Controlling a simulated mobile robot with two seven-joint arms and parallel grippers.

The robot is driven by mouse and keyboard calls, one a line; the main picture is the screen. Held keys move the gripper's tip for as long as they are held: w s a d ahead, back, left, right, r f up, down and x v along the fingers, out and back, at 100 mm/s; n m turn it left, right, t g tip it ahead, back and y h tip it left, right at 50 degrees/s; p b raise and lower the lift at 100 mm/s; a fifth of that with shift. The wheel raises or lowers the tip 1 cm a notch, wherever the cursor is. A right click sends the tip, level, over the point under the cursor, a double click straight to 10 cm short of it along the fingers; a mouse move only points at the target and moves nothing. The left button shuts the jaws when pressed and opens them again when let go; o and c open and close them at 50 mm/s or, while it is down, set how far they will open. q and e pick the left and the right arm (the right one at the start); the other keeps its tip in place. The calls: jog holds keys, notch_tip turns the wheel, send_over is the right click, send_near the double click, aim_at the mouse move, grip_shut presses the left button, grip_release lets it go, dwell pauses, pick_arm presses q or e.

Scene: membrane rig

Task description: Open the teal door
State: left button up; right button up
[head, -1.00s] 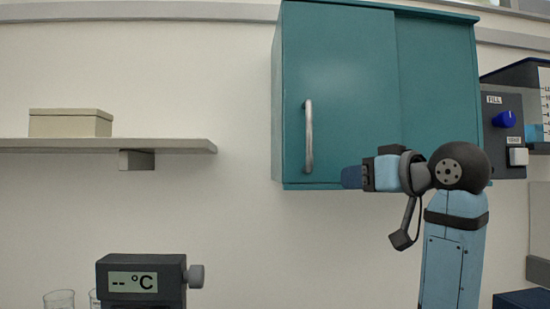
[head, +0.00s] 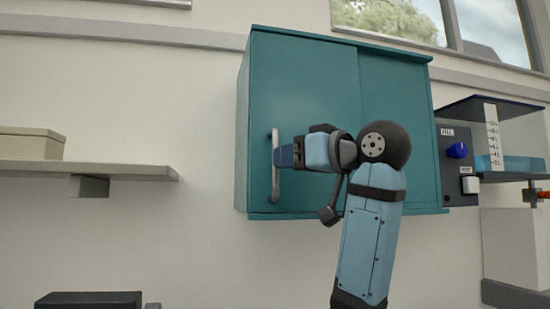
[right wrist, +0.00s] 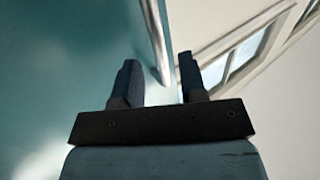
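The teal door (head: 310,100) is the left front panel of a teal wall cabinet and looks shut. Its upright metal bar handle (head: 275,190) is near the door's left edge. My right gripper (head: 281,156) is at the handle's mid-height, its fingers pointing left. In the right wrist view my right gripper (right wrist: 158,62) is open, and the handle (right wrist: 156,35) shows in the gap between its two fingers. I cannot tell how deep the bar sits between them; neither finger clearly touches it. My left gripper is not in view.
A control box with a blue knob (head: 456,150) and a clear tank with blue liquid (head: 515,164) stand right of the cabinet. A shelf (head: 130,171) with a beige box (head: 30,143) is at the left. The wall between shelf and cabinet is clear.

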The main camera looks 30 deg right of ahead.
aim_at(276, 190)
jog(key=shift+x, duration=2.05)
grip_shut()
